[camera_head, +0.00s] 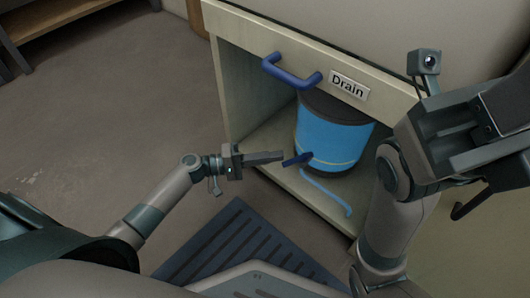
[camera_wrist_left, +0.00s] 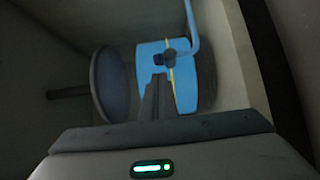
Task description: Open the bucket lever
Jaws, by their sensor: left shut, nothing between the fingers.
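The blue bucket (camera_head: 333,138) with a dark top and a yellow band stands in the open cabinet under the "Drain" label. A dark blue lever (camera_head: 298,159) sticks out low on its left side. A light blue tube (camera_head: 328,193) runs below. My left gripper (camera_head: 278,156) is shut and empty, its tips close to the lever; contact is unclear. In the left wrist view the shut fingers (camera_wrist_left: 157,100) point at the bucket (camera_wrist_left: 184,92), overlapping the lever area (camera_wrist_left: 170,55); the tube (camera_wrist_left: 193,22) shows above. My right gripper (camera_head: 465,145) is at the right; its fingers are unclear.
The cabinet's top board (camera_head: 235,27) carries a dark blue handle (camera_head: 292,75) above the opening. A slatted dark mat (camera_head: 215,245) lies on the floor in front. A round grey-blue disc (camera_wrist_left: 108,85) shows in the wrist view.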

